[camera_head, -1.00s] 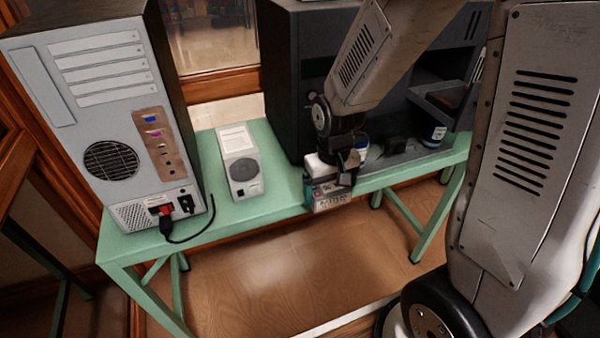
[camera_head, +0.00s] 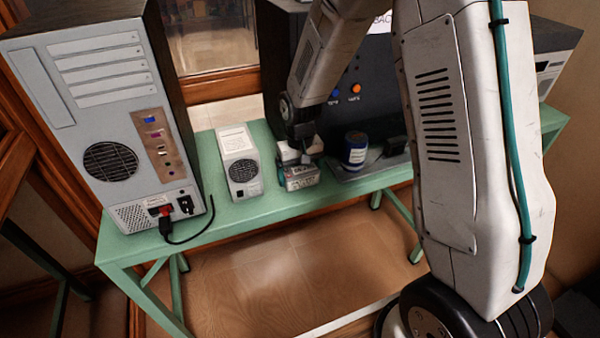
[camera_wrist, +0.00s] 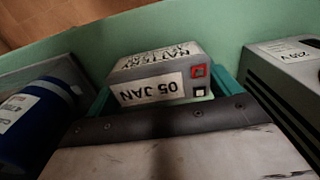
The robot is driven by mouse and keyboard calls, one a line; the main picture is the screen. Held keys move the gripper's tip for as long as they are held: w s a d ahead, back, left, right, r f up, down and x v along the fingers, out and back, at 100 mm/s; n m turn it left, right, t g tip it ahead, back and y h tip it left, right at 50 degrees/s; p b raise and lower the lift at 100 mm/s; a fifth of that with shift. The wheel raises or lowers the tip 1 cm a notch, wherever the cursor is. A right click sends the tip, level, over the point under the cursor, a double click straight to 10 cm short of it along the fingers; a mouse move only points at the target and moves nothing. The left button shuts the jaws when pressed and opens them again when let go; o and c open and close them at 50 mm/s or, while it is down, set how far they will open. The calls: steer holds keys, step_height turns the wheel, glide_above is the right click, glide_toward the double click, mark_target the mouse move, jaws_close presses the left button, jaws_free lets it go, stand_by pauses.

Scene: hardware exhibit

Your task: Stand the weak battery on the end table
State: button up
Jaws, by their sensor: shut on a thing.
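A grey block-shaped battery (camera_head: 300,178) with white labels is between the jaws of my gripper (camera_head: 302,158), which is shut on it. In the wrist view the battery (camera_wrist: 165,62) shows a label reading "05 JAN", upside down, and red and black square terminals. Teal jaw pads show at its two sides. The battery is over or on the green table (camera_head: 225,208), between a small grey box and a dark tray. I cannot tell whether its underside touches the tabletop. Nothing visible states that this battery is weak.
A small grey box (camera_head: 240,165) with a round grille stands left of the battery. A blue can (camera_head: 355,150) stands on the dark tray (camera_head: 385,170) to the right. A large grey computer case (camera_head: 100,120) with a black cable fills the left. A dark cabinet (camera_head: 350,95) stands behind.

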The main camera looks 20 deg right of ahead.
mark_target(300, 169)
steer(key=shift+f, duration=0.15)
steer(key=o, duration=1.3)
steer(key=s+d+r, duration=0.1)
steer(key=s+r, duration=0.2)
steer(key=r, duration=0.7)
steer(key=s+r, duration=0.4)
steer(key=r, duration=0.6)
steer(key=shift+t, duration=0.6)
steer(key=s+r, duration=0.2)
steer(key=s, duration=0.5)
steer(key=s+d+r, duration=0.1)
steer(key=s+r, duration=0.1)
steer(key=s, duration=0.6)
steer(key=s+d+r, duration=0.1)
steer(key=s+r, duration=0.1)
steer(key=s, duration=0.6)
steer(key=shift+s, duration=0.1)
